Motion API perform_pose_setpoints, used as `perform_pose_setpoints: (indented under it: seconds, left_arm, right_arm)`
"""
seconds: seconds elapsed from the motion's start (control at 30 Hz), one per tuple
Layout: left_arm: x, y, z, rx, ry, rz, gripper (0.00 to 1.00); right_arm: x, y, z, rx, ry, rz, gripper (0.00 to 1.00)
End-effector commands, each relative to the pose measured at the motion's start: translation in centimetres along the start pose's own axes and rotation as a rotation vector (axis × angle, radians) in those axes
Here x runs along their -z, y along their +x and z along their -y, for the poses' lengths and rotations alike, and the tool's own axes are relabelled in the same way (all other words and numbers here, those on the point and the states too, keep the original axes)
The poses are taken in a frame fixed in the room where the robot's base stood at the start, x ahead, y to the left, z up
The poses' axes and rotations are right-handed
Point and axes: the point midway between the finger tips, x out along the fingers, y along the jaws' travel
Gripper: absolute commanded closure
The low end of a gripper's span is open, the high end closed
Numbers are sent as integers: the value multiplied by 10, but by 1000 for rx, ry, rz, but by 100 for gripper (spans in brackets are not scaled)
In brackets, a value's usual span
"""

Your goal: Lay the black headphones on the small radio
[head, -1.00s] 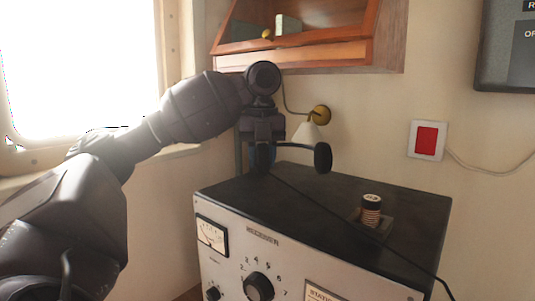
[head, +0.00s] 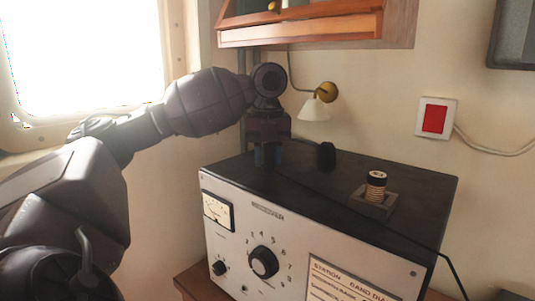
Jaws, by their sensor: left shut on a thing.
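The small radio (head: 330,212) is a grey-fronted receiver with a black top, a meter and knobs. My left gripper (head: 268,163) points down at the back left of its top and is shut on the black headphones (head: 327,156). One dark ear cup shows to the right of the gripper, low over the radio's top near the back. The rest of the headphones is mostly hidden by the gripper. Their cable runs across the top to the right edge. I cannot tell whether the ear cup touches the top. My right gripper is not in view.
A coil in a small square holder (head: 374,197) stands on the right of the radio's top. A wall lamp (head: 316,105) hangs behind, below a wooden shelf (head: 320,30). A red wall switch (head: 435,118) is at right. The middle of the top is clear except for the cable.

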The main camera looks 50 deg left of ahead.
Motion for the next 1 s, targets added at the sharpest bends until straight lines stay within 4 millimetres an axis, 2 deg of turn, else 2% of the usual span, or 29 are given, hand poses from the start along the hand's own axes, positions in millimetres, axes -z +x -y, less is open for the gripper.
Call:
perform_pose_setpoints:
  seconds: [0.93,0.97,1.0]
  left_arm:
    - [0,10,0,2,0,1,85]
    - [0,10,0,2,0,1,67]
    - [0,10,0,2,0,1,60]
  right_arm:
    - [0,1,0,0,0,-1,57]
    - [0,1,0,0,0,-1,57]
    - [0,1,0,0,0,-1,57]
